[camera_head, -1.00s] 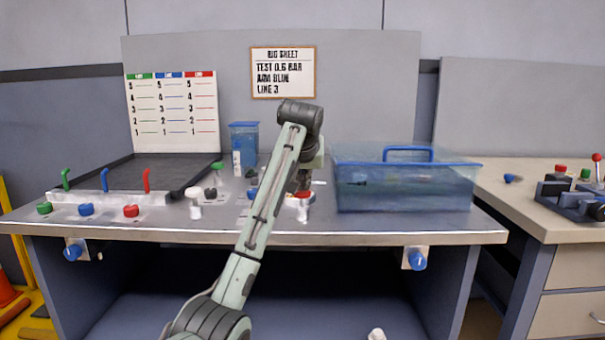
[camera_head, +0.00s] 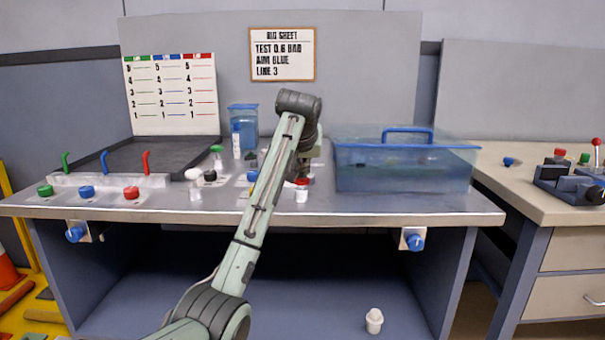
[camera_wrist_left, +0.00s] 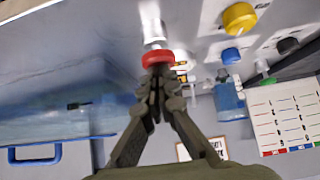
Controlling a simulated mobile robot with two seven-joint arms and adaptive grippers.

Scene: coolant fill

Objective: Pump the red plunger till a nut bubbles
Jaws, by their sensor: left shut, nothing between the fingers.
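The red plunger (camera_head: 302,182) is a red cap on a white body, standing near the front of the bench left of the clear blue tank (camera_head: 405,180). My left gripper (camera_head: 303,176) is shut and empty, pointing down at the red cap. In the left wrist view its closed fingertips (camera_wrist_left: 160,72) are right at the red cap (camera_wrist_left: 157,58); I cannot tell whether they touch or press it. A small dark piece (camera_wrist_left: 78,104) shows at the tank; I cannot make out a nut or bubbles. My right gripper is not in view.
Other capped parts stand close by: a yellow cap (camera_wrist_left: 239,18), a blue cap (camera_wrist_left: 230,55) and a white knob (camera_head: 194,174). Green, blue and red levers (camera_head: 146,162) stand at the left. A rig sheet (camera_head: 282,54) hangs behind. The bench's front right is clear.

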